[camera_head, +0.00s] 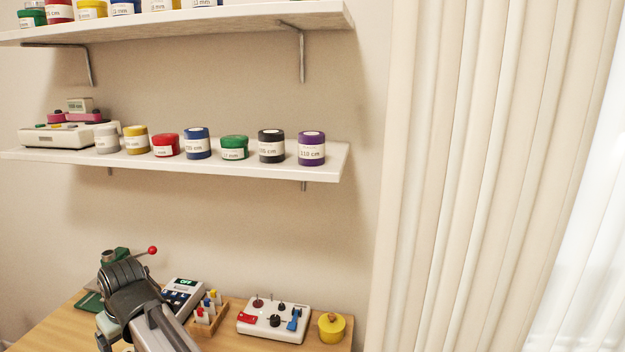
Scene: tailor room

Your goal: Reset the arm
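A grey and black jointed part with a ribbed black cover stands at the lower left and runs off the bottom edge. It looks like a link of my arm, folded up above the wooden table (62,326). No gripper fingers show in this view, so I cannot see whether my gripper is open or holds anything.
On the table are a green device with a red-knobbed lever (152,250), a display box (184,293), a wooden rack of small bottles (207,318), a white switch panel (275,320) and a yellow pot (331,327). Shelves (230,168) with labelled jars hang above; a curtain (450,180) hangs right.

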